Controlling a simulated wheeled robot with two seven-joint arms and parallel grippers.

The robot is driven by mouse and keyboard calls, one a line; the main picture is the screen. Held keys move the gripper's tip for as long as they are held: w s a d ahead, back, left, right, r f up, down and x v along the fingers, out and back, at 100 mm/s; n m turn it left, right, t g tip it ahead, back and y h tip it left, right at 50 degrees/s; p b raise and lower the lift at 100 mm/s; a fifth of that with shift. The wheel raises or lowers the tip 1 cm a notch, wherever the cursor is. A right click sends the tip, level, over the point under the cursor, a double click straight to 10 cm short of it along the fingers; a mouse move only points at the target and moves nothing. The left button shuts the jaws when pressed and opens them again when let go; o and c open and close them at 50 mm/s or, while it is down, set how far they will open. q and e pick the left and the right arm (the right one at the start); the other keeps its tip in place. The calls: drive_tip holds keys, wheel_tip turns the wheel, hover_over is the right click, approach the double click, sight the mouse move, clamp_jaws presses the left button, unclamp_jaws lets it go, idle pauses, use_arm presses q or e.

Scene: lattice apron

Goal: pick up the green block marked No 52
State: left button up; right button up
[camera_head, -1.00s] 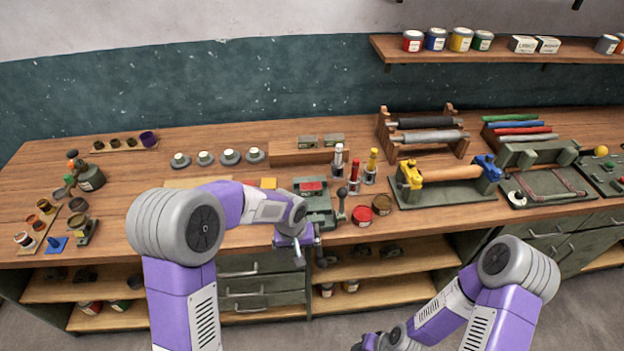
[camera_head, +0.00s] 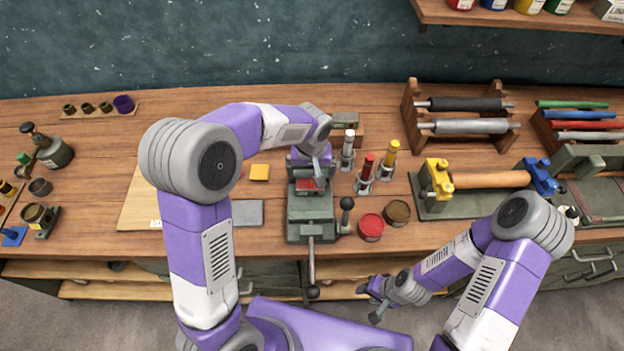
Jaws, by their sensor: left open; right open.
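One grey-green block (camera_head: 345,119) shows on the raised wooden ledge (camera_head: 354,137) behind the vise, just right of my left wrist. Its marking is too small to read, so I cannot tell if it is No 52. Any block beside it is hidden behind my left arm. My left gripper (camera_head: 318,176) is open, above the jaws of the green vise, in front of the block and apart from it. A red piece (camera_head: 312,183) shows at the vise jaws. My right gripper (camera_head: 375,300) is open and empty, low in front of the bench.
The green vise (camera_head: 308,213) has a long handle reaching past the bench's front edge. Upright red, white and yellow tools (camera_head: 366,172) stand to its right, with red and brown tins (camera_head: 371,227). A roller rack (camera_head: 463,118) stands further right. Bench space at far left centre is clear.

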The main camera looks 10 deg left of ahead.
sight(310, 183)
use_arm(q)
drive_tip(key=f, duration=0.5)
drive_tip(key=shift+s+a, duration=0.15)
drive_tip(key=shift+s, duration=0.15)
drive_tip(key=shift+w+f, duration=0.15)
drive_tip(key=shift+f, duration=0.3)
drive_tip(key=c, duration=1.4)
drive_tip(key=shift+r, duration=0.1)
